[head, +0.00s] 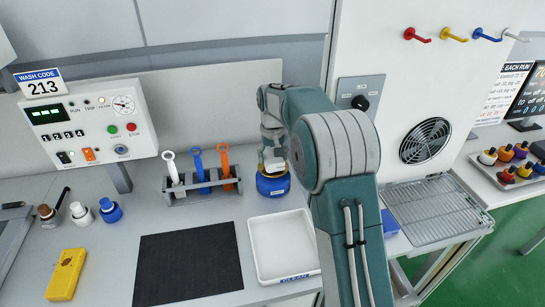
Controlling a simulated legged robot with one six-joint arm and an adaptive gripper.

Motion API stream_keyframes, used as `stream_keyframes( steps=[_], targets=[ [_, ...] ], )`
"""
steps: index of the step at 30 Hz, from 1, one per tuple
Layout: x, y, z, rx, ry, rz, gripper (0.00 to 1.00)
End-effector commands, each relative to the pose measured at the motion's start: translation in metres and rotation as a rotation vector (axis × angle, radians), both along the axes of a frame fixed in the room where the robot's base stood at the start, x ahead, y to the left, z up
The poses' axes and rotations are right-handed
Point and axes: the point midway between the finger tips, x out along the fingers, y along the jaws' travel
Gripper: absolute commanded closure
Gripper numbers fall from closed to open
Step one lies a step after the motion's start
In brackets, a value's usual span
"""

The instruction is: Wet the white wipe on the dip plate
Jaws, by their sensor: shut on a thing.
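A blue can with a yellow top band (273,186) stands on the bench right of the tool rack; its top, where the dip plate would be, is mostly covered by my gripper. My gripper (273,162) points down right over the can, at or just above its top. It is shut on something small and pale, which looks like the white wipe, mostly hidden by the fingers. I cannot tell whether the wipe touches the plate.
A rack (203,187) holds white, blue and orange handled tools. A white tray (283,274) and a black mat (188,264) lie in front. Brown, white and blue knobbed pieces (80,214) and a yellow block (66,275) are at left. A wire shelf (438,212) is at right.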

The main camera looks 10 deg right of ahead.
Motion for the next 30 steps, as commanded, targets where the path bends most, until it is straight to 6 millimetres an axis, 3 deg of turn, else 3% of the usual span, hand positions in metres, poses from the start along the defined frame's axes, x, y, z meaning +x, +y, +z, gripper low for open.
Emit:
stream_keyframes(
  steps=[30],
  targets=[
    [0.0000, 0.0000, -0.0107, 0.000, 0.001, 0.000, 0.57]
  ],
)
